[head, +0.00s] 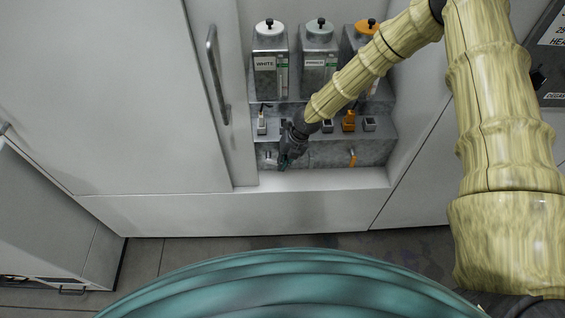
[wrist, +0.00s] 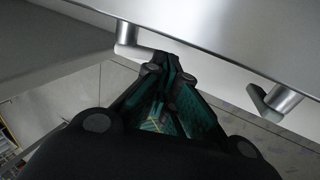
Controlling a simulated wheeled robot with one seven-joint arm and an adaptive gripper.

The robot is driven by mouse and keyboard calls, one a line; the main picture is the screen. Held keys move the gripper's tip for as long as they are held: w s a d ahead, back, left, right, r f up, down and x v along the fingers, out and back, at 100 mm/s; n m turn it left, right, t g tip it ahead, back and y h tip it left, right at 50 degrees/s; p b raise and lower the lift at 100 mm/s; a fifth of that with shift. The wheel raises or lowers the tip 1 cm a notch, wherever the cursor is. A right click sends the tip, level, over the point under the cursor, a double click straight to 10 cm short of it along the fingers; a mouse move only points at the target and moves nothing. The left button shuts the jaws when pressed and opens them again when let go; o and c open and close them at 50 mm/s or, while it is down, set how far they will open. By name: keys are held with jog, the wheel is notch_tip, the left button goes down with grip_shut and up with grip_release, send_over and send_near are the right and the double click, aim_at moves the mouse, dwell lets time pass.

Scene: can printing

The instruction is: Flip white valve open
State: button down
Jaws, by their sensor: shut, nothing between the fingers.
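The tank labelled WHITE (head: 268,65) stands at the left of the recess, with a white cap. Below it, a small pale valve (head: 268,155) shows on the front of the low metal block, just left of my gripper (head: 286,163). In the wrist view a valve stub with a pale lever (wrist: 140,50) hangs at upper left; the lever points sideways toward my gripper fingertips (wrist: 168,62). The fingers are together and empty, with the tips at or very near the lever's end; I cannot tell if they touch.
A second tank (head: 319,60) and an orange-capped tank (head: 362,45) stand to the right. An orange valve lever (head: 352,158) hangs on the block's right part. Another valve stub with a grey-green lever (wrist: 262,104) is at right in the wrist view. A cabinet handle (head: 217,75) is at left.

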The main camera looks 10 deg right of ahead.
jog(key=shift+d+f+y+b, duration=0.1)
jog(key=shift+f+y+b, duration=0.45)
jog(key=shift+y+b, duration=0.4)
jog(key=shift+f+y+b, duration=0.1)
jog(key=shift+y+b, duration=0.15)
jog(key=shift+b, duration=0.2)
jog(key=shift+f+b, duration=0.25)
jog(key=shift+b, duration=0.55)
jog(key=shift+f+b, duration=0.4)
jog(key=shift+b, duration=0.5)
jog(key=shift+a+f+b, duration=0.25)
jog(key=shift+b, duration=0.8)
jog(key=shift+r, duration=0.1)
jog(key=v, duration=1.1)
jog(key=shift+s+d+r, duration=0.15)
jog(key=shift+d+r, duration=0.1)
jog(key=shift+r, duration=0.1)
